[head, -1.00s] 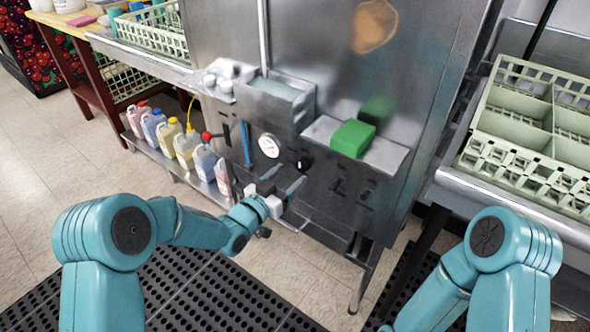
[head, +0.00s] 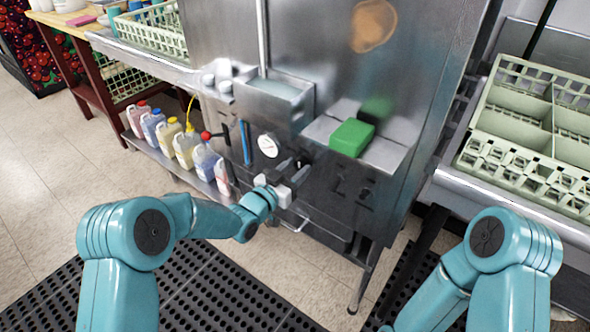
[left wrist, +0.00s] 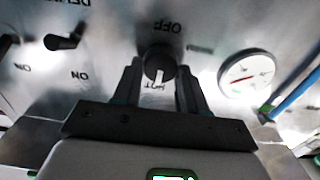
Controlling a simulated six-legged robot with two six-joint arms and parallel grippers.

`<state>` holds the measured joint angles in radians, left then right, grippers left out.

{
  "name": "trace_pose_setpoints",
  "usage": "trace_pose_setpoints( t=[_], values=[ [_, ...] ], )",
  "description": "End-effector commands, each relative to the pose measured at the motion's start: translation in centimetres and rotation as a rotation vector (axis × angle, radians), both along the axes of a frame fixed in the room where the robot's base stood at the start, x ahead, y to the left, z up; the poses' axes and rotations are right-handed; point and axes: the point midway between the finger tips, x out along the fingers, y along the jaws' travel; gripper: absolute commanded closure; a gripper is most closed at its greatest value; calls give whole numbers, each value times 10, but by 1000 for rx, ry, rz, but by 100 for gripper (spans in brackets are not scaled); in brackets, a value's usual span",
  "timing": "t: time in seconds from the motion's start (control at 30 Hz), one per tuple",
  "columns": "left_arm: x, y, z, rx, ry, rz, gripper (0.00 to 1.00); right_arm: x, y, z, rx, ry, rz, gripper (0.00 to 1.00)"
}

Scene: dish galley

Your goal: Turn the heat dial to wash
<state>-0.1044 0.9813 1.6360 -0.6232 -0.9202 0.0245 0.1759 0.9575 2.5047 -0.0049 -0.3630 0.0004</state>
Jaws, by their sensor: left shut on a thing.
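The heat dial (left wrist: 157,63) is a round black knob with a white pointer mark, on the steel panel between my left fingers in the left wrist view. An upside-down OFF label shows above it, and the pointer aims down toward a partly hidden label that seems to read HOT. My left gripper (left wrist: 160,84) is shut on the dial, one finger on each side. In the head view my left gripper (head: 294,170) is at the front of the machine, and its fingers mostly hide the dial. My right arm shows at lower right, but its gripper is out of view.
A round white gauge (head: 268,145) and a blue tube (head: 245,142) are beside the dial. Another black switch (left wrist: 66,41) shows in the wrist view. A green block (head: 351,138) sits on the ledge. Several jugs stand on the low shelf at left.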

Motion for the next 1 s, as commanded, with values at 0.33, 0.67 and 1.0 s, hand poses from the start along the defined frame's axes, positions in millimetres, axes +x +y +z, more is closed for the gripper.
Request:
trace_pose_setpoints(
  t=[0.33, 0.67, 1.0],
  values=[
    [0, 0, -3, -130, 94, -1, 88, 0, 0, -17, 0, 0, 0, 57],
    [1, 1, -3, -375, 273, -1, 88, 0, 0, -35, 0, 0, 0, 57],
    [2, 2, -2, -619, 451, -1, 88, 0, 0, -43, 0, 0, 0, 57]
  ],
)
